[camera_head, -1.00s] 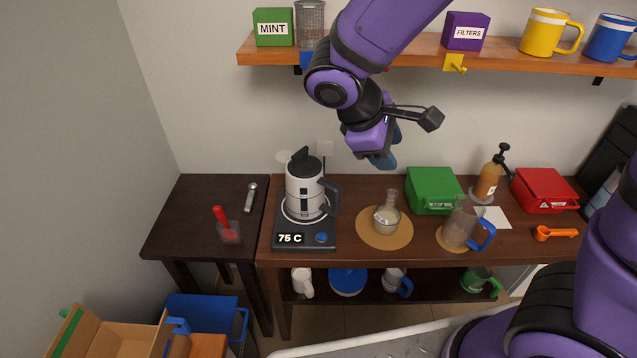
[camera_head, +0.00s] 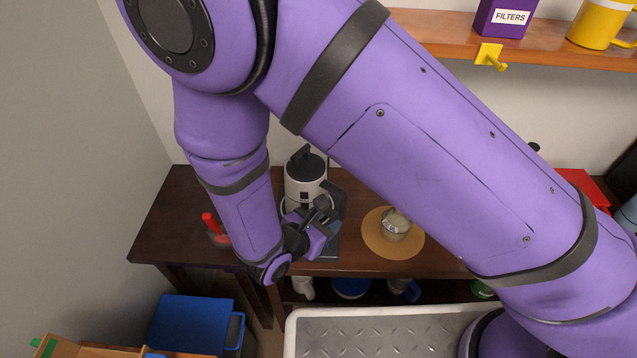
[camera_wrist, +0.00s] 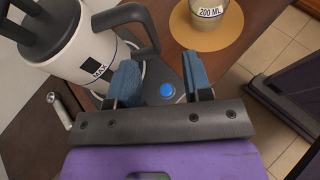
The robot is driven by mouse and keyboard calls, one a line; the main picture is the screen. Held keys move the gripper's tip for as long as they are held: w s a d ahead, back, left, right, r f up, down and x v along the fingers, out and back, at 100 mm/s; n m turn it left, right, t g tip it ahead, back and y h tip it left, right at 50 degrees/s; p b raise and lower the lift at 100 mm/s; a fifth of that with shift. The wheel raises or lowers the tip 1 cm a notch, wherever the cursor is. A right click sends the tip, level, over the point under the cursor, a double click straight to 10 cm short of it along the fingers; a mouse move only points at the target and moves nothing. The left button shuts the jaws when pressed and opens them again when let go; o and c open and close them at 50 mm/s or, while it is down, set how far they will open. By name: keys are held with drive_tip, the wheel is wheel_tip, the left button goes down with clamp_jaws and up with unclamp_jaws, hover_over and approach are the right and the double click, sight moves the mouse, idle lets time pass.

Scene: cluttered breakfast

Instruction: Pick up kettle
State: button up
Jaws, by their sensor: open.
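The white kettle (camera_head: 303,178) with a black lid and black handle stands upright on its dark base on the table. In the wrist view the kettle (camera_wrist: 84,52) fills the upper left, its black handle (camera_wrist: 143,22) reaching right, just beyond the fingers. The base (camera_wrist: 178,84) with its blue knob shows between my fingers. My gripper (camera_wrist: 157,80) is open and empty, with blue finger pads apart, close in front of the handle. In the head view my gripper (camera_head: 325,218) is beside the kettle's lower right, partly hiding it and the base.
A glass flask (camera_head: 395,226) stands on a round cork mat (camera_head: 379,243) right of the kettle. A red-handled item (camera_head: 213,228) is on the left side table (camera_head: 160,235). Blue bin (camera_head: 195,322) sits below. My arm hides much of the table.

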sight(340, 208)
drive_tip(key=shift+n+t, duration=0.4)
drive_tip(key=shift+n, duration=0.2)
drive_tip(key=w+d+f, duration=0.1)
drive_tip(key=w+f, duration=0.1)
drive_tip(key=w+d+f, duration=0.1)
drive_tip(key=w+f, duration=0.1)
drive_tip(key=shift+d, duration=0.3)
drive_tip(key=shift+w+a+x, duration=0.15)
drive_tip(key=shift+x, duration=1.25)
drive_tip(key=shift+w+a+x, duration=0.15)
drive_tip(key=shift+w+x, duration=0.05)
drive_tip(key=shift+x, duration=1.15)
drive_tip(key=shift+r, duration=0.25)
clamp_jaws()
